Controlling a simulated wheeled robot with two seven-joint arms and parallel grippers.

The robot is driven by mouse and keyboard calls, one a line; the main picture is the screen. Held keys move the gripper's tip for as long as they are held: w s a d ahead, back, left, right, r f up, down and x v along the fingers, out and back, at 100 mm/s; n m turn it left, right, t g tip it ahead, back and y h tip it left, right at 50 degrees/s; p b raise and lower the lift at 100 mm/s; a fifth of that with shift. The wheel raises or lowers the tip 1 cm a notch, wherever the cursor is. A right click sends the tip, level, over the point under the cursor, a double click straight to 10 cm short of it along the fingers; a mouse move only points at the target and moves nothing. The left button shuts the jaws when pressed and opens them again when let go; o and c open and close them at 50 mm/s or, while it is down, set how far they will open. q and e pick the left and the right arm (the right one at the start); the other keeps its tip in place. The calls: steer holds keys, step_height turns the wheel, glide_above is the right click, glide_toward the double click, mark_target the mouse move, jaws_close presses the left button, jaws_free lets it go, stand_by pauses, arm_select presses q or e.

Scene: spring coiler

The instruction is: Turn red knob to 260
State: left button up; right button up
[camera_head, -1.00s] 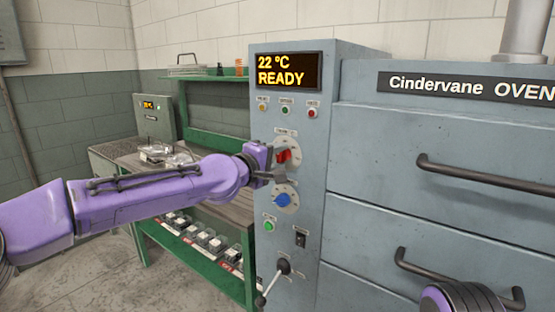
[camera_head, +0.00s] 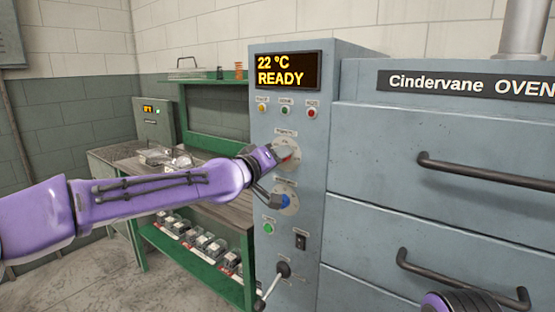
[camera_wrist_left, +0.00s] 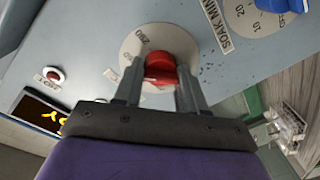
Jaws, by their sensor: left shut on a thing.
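The red knob (camera_wrist_left: 160,68) sits on a pale round dial on the oven's control panel. In the left wrist view my left gripper (camera_wrist_left: 158,82) has its two fingers on either side of the knob, shut on it. A number that looks like 260 shows on the dial plate (camera_wrist_left: 130,45). In the head view my left gripper (camera_head: 284,157) covers most of the red knob (camera_head: 289,156). The display (camera_head: 288,70) reads 22 °C and READY. My right gripper is not seen; only a purple part of my right arm shows at the bottom right.
The blue knob (camera_head: 290,202) is just below, partly behind my left gripper. A green button (camera_head: 268,229), a black switch (camera_head: 301,240) and a lever (camera_head: 283,268) sit lower on the panel. Oven drawer handles (camera_head: 480,176) stick out at right. A green workbench (camera_head: 190,250) stands at left.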

arm_select(q)
steer(key=shift+d+f, duration=0.1)
steer(key=shift+f, duration=0.05)
stand_by(0.3)
steer(key=o, duration=1)
steer(key=shift+s, duration=0.1)
steer(key=b+v, duration=0.2)
steer(key=v, duration=0.8)
steer(key=shift+s, duration=0.3)
